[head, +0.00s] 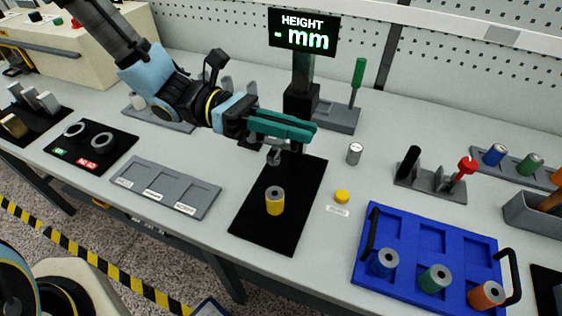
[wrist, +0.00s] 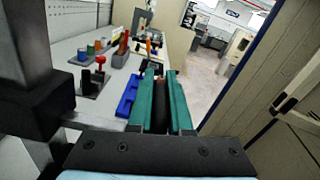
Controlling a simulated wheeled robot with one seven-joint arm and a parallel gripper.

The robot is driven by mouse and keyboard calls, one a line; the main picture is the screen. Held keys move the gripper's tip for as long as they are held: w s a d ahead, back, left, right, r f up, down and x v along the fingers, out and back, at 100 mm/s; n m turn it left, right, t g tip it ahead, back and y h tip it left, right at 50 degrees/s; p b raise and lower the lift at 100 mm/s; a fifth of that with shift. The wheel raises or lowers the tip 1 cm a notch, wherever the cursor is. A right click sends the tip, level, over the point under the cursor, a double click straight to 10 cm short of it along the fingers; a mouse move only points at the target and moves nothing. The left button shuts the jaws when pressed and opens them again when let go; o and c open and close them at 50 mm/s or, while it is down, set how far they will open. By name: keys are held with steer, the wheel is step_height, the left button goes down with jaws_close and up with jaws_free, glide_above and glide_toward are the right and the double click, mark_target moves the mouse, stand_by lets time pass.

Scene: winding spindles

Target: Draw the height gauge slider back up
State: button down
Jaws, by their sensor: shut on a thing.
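The height gauge stands at the back of the bench. Its display (head: 303,32) reads "HEIGHT - mm" on a dark post (head: 301,70). My gripper (head: 312,130) has teal fingers and lies across the front of the post. It is shut on the gauge slider, a dark part (wrist: 161,108) between the fingers in the wrist view. The slider's body is mostly hidden by the fingers in the head view. A small grey probe tip (head: 275,157) shows under them, above a yellow spool (head: 275,201) standing upright on the black base plate (head: 268,240). The tip looks apart from the spool.
A grey labelled tray (head: 165,188) lies left of the plate. A yellow button (head: 342,197) and a blue tray (head: 375,290) with several spools stand to the right. A green-handled tool (head: 358,78) stands upright behind, and a grey stand with a red-topped piece (head: 466,168) is at right.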

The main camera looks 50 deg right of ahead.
steer(key=shift+r+p, duration=0.9)
steer(key=shift+r, duration=1.75)
steer(key=c, duration=0.8)
jaws_free()
steer(key=shift+c, duration=0.2)
steer(key=v, duration=0.7)
